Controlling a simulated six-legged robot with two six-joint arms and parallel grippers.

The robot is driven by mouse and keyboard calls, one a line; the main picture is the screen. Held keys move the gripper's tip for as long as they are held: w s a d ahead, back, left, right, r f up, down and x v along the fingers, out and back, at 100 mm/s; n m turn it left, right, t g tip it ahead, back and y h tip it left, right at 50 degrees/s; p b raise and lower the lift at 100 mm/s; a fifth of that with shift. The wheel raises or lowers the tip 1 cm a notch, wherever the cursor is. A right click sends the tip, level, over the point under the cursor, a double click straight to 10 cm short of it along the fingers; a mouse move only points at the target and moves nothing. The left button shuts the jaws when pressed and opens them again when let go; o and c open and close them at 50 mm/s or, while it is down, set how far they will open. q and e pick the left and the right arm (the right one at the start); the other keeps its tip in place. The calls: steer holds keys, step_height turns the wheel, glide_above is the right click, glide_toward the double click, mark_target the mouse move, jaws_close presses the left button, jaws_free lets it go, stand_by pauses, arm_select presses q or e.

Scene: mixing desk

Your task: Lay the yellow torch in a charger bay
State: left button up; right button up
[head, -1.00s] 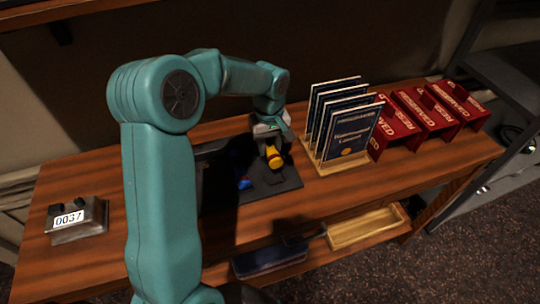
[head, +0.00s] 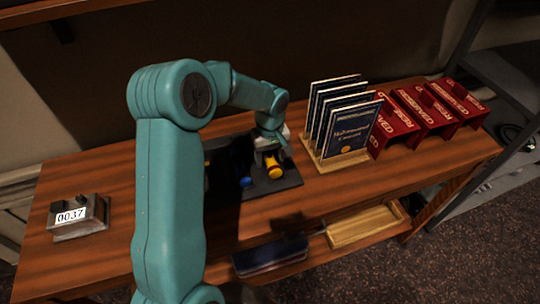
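The yellow torch (head: 274,172) is between the fingers of my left gripper (head: 270,158), which appears shut on it. Torch and gripper are low over the right part of the dark charger (head: 286,186). Whether the torch touches the bay floor cannot be told. A blue torch (head: 245,182) lies on the charger to the left of the yellow one. My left arm hides the charger's left part. My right gripper does not show.
A wooden rack of upright booklets (head: 348,140) stands close to the charger's right, with red reserved signs (head: 400,122) beyond. A metal block numbered 0037 (head: 75,218) sits at the left. A wooden tray (head: 365,225) and a dark case (head: 270,256) lie on the lower shelf.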

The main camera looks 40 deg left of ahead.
mark_target(270, 154)
arm_select(q)
steer(key=shift+s+r, duration=0.15)
steer(key=shift+r+p, duration=0.25)
steer(key=shift+p, duration=0.05)
step_height(270, 154, up, 12)
steer(key=shift+f, duration=0.15)
steer(key=shift+f, duration=0.1)
stand_by(0.4)
